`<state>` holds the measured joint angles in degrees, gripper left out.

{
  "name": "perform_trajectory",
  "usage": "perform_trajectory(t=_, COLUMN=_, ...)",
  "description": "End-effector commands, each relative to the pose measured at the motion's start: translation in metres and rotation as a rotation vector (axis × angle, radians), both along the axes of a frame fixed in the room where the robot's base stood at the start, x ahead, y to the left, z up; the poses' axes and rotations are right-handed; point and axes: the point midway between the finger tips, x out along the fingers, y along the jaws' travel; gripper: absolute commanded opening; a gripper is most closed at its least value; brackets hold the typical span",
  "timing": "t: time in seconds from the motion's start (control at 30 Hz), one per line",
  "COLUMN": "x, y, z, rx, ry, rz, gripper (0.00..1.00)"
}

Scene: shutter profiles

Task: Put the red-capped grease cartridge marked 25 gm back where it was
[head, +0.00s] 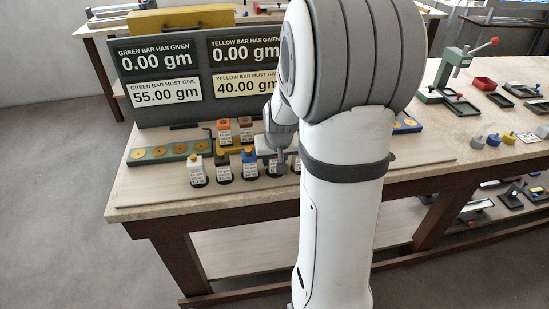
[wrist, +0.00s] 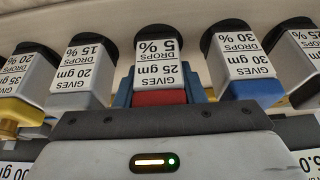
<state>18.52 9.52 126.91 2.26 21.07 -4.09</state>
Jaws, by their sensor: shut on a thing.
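The red-capped cartridge (wrist: 159,62), labelled "gives 25 gm, drops 5 %", shows upside down in the middle of the wrist view. Its red cap (wrist: 160,98) is between the blue fingers of my gripper (wrist: 160,92), which is shut on it. A round black part shows at its far end, as on its neighbours. I cannot tell whether it is fully seated. In the head view my gripper (head: 281,160) is at the front row of cartridges, right of the blue-capped one (head: 249,165); my arm hides part of that row.
In the wrist view a 30 gm blue-capped cartridge (wrist: 245,65) is close on the right and a 20 gm grey-capped one (wrist: 80,72) close on the left. Two orange and brown cartridges (head: 234,130) stand behind the row. A display board (head: 200,70) rises behind them.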

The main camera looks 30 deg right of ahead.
Motion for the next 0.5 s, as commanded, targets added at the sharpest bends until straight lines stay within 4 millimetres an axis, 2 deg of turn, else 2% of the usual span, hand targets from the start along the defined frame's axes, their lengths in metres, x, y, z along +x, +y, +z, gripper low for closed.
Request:
perform_trajectory(t=0.1, x=0.0004, y=0.0002, z=-0.0034, rx=-0.001, ry=-0.001, rz=0.001, gripper=0.03)
perform_trajectory(t=0.13, x=0.0002, y=0.0003, z=-0.0036, rx=0.0, ry=0.0, rz=0.001, gripper=0.37)
perform_trajectory(t=0.4, x=0.0002, y=0.0006, z=-0.0022, rx=0.0, ry=0.0, rz=0.001, gripper=0.58)
perform_trajectory(t=0.5, x=0.0003, y=0.0007, z=-0.0022, rx=0.001, ry=0.0, rz=0.001, gripper=0.58)
